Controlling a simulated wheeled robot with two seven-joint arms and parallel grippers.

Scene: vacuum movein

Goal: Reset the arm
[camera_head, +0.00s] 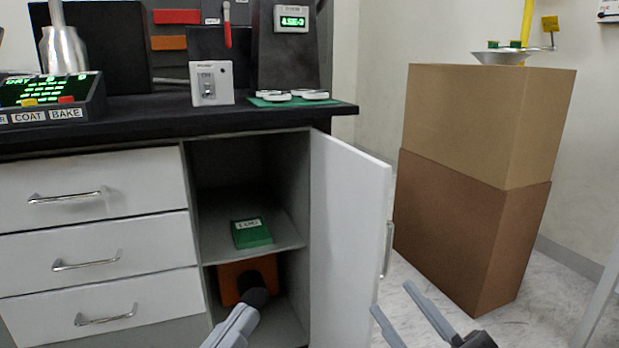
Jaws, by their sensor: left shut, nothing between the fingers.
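My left gripper (234,327) is at the bottom of the head view, in front of the open cabinet's lower shelf; its fingers are together with nothing seen between them. My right gripper (393,300) is to the right of the cabinet door, low over the floor; its two fingers are spread apart and empty. Most of both arms is out of view.
The cabinet door (347,240) stands open between my grippers. Inside are a green labelled box (252,233) and, below, an orange box (232,280) with a dark round part in front. Stacked brown boxes (465,225) stand at right. The counter (160,118) holds devices.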

